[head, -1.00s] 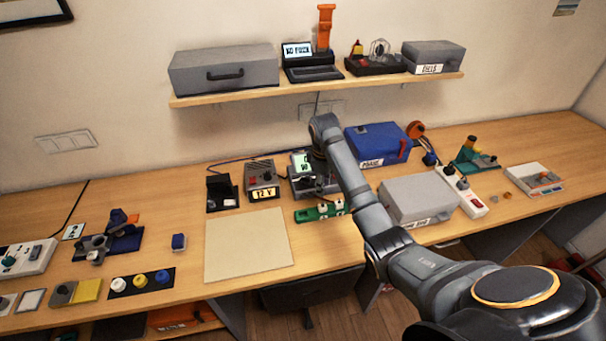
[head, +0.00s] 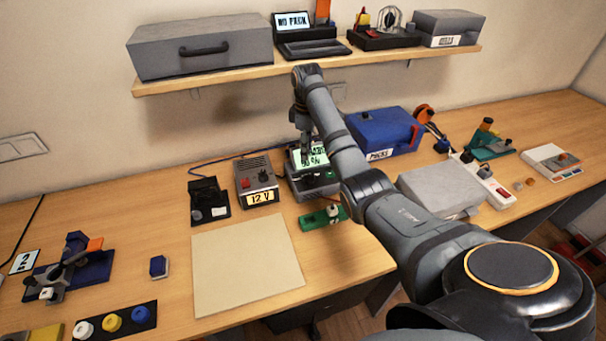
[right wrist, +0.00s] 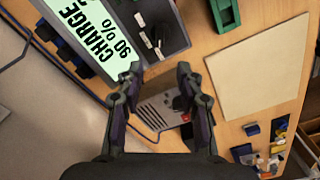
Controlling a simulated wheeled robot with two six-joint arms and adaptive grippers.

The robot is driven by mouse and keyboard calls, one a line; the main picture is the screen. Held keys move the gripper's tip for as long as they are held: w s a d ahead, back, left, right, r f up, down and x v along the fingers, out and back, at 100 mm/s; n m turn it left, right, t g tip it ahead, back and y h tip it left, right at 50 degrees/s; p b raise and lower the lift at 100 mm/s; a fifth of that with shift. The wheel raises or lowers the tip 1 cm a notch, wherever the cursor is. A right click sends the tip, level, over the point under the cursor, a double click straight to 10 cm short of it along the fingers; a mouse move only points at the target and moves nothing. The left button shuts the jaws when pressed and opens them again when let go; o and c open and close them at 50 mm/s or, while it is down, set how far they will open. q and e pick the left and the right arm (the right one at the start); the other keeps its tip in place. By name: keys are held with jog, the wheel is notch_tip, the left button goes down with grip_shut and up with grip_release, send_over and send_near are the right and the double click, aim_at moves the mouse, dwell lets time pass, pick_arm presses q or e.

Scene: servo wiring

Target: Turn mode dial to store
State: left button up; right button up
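The charger (head: 312,187) is a dark grey unit with a lit green screen (head: 313,157) reading a charge of 90 %. The screen also fills the upper left of the right wrist view (right wrist: 92,32). Beside it there, the charger's panel (right wrist: 178,40) carries small dark controls with white marks (right wrist: 146,38). I cannot tell the mode dial's setting, and no "store" label is legible. My right gripper (right wrist: 158,72) is open and empty, its fingertips near the charger's panel; no contact is visible. In the head view the right gripper (head: 305,150) hangs over the charger. My left gripper is not in view.
The 12 V supply (head: 257,183) stands left of the charger, and a green block (head: 318,219) lies in front. A blue box (head: 383,136) and a grey box (head: 432,188) are to the right. A bare pale mat (head: 247,262) is front left. The shelf (head: 200,81) overhangs behind.

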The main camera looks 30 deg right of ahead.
aim_at(306, 174)
notch_tip(306, 174, down, 4)
jog(key=shift+f+p, duration=0.2)
jog(key=shift+p, duration=0.65)
notch_tip(306, 174, down, 6)
jog(key=shift+w+r+p, duration=0.1)
jog(key=shift+r+p, duration=0.1)
jog(key=shift+p, duration=0.2)
jog(key=shift+f, duration=0.2)
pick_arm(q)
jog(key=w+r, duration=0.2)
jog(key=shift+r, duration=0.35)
pick_arm(e)
jog(key=shift+c, duration=0.2)
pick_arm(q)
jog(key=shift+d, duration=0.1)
pick_arm(e)
grip_shut()
